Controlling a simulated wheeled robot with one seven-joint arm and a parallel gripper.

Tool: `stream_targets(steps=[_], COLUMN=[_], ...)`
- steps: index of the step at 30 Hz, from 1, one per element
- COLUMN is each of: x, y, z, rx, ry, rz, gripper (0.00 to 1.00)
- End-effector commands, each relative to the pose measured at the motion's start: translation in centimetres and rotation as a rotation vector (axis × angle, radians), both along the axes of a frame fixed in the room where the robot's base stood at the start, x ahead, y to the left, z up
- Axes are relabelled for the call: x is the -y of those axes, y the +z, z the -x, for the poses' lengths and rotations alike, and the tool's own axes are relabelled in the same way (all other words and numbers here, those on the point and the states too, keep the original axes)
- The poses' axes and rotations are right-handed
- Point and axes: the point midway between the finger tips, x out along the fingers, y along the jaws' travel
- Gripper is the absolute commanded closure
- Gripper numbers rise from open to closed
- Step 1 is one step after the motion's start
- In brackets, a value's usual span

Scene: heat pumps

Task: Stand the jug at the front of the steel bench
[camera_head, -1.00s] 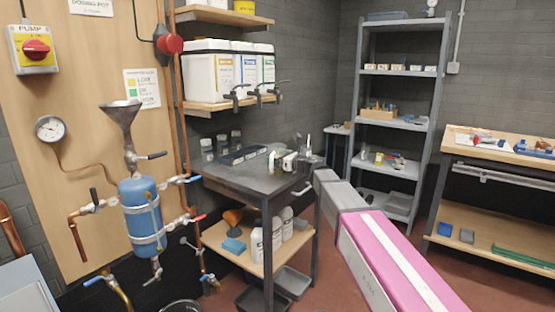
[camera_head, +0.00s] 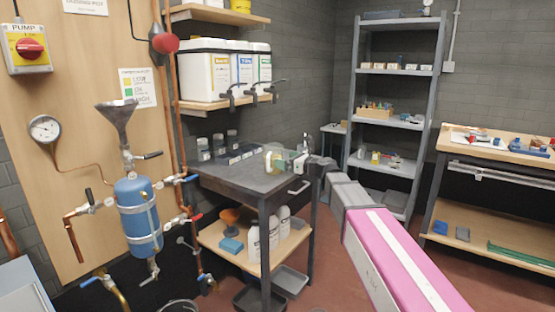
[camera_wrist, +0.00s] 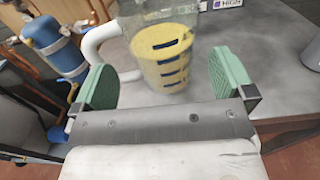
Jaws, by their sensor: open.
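The jug (camera_wrist: 163,62) is clear, with a yellow lower part marked by dark bars and a white handle (camera_wrist: 100,48) on its left in the wrist view. It looks upright on the grey top of the steel bench (camera_head: 232,176). In the head view the jug (camera_head: 272,156) shows small, near the bench's right part. My gripper (camera_wrist: 165,78) is open, its green pads apart on the left and right of the jug's near side. A gap shows between each pad and the jug's body. In the head view my gripper (camera_head: 292,161) is just right of the jug.
Several small jars (camera_head: 218,147) and a dark tray (camera_head: 238,154) stand at the bench's back. White containers with taps (camera_head: 208,75) sit on a shelf above. The blue vessel and pipes (camera_head: 138,212) stand left of the bench. The bench's front left top is clear.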

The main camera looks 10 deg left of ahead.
Motion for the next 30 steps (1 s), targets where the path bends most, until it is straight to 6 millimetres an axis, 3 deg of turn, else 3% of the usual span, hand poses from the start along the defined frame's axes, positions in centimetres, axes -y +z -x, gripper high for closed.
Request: stream_targets(steps=[1,7,19,23,30], x=[1.2,3.9,5.5,6.9,13.2], y=[0.0,0.0,-0.7,-3.9,-14.9], z=[0.7,1.7,2.3,3.1,6.4], rx=[0.0,0.0,0.02,0.111,0.42], ry=[-0.002,-0.001,0.0,0.011,0.151], rz=[0.0,0.0,0.031,0.17,0.667], gripper=[0.0,0.0,0.0,0.0,0.0])
